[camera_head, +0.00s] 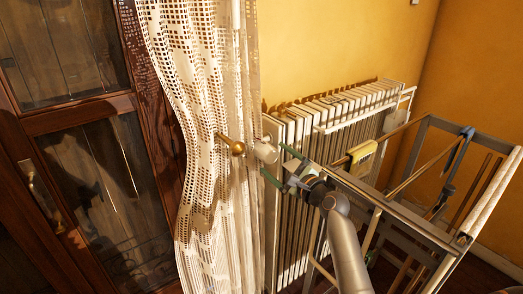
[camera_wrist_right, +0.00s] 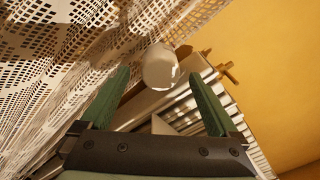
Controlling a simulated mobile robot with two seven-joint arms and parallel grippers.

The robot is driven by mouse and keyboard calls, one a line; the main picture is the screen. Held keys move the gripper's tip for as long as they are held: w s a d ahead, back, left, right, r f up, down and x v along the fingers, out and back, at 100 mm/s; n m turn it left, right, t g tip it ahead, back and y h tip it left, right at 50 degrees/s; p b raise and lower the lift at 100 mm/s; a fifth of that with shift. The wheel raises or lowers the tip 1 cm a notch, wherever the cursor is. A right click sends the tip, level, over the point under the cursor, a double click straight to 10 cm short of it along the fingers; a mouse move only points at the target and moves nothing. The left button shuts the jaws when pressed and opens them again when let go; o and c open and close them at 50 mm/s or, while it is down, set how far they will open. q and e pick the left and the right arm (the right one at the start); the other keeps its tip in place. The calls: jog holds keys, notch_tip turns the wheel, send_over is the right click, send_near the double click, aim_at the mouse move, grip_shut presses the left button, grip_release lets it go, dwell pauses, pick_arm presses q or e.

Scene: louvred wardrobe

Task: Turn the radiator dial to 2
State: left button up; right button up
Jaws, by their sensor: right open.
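The radiator dial (camera_head: 266,152) is a small white cylinder at the near left end of the white radiator (camera_head: 297,128), beside the lace curtain. It also shows in the right wrist view (camera_wrist_right: 160,68), just beyond and between the fingertips. No numbers on it can be read. My right gripper (camera_head: 277,164) has its green fingers spread and pointing at the dial. In the wrist view the right gripper (camera_wrist_right: 157,85) is open and empty, with a gap on both sides of the dial. I cannot tell whether the tips overlap its rim. My left gripper is not in view.
The lace curtain (camera_head: 205,150) hangs close to the left of the dial. A brass knob (camera_head: 237,148) stands out against it. A metal drying rack (camera_head: 420,225) with a yellow item (camera_head: 362,157) stands at right. A wooden glazed door (camera_head: 95,150) is at left.

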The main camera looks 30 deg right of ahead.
aim_at(263, 150)
jog(key=w, duration=0.7)
jog(key=shift+a, duration=0.1)
jog(key=c, duration=1.4)
